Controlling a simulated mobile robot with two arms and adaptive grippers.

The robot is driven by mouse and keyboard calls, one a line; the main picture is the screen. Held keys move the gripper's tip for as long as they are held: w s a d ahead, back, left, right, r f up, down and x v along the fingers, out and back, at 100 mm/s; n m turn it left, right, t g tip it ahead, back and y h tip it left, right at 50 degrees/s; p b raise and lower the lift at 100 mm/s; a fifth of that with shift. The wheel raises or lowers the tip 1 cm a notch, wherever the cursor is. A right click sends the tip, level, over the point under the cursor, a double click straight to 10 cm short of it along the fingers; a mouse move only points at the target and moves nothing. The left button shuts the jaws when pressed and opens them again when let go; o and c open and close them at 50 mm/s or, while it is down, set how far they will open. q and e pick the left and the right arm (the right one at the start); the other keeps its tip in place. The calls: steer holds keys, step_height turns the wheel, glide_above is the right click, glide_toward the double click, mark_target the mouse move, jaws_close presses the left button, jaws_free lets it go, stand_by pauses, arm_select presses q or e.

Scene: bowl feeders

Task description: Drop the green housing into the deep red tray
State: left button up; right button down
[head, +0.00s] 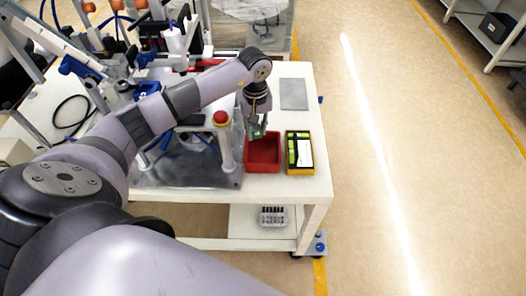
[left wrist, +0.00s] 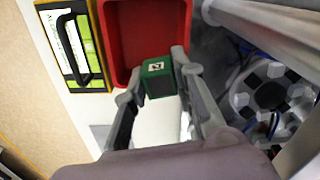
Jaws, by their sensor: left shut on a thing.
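The green housing (left wrist: 157,76) is a small block with a white label, held between the two fingers of my left gripper (left wrist: 156,84). In the head view my left gripper (head: 257,133) points down at the far edge of the deep red tray (head: 262,158). The red tray (left wrist: 128,22) is also large in the left wrist view, with the housing over or beside its edge. I cannot tell the exact height of the housing above the tray. The tray's visible floor looks empty. My right gripper is not in view.
A yellow-and-black case (head: 300,170) with green items stands right of the tray on the white table (head: 293,189). A grey plate (head: 293,94) lies behind. A post with a red button (head: 221,118) and feeder machinery stand close on the left. Open floor lies to the right.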

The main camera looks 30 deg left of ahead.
arm_select(q)
steer(key=shift+f, duration=0.65)
steer(key=o, duration=1.1)
step_height(320, 180, up, 12)
steer(key=shift+r, duration=0.1)
steer(key=shift+d, duration=0.1)
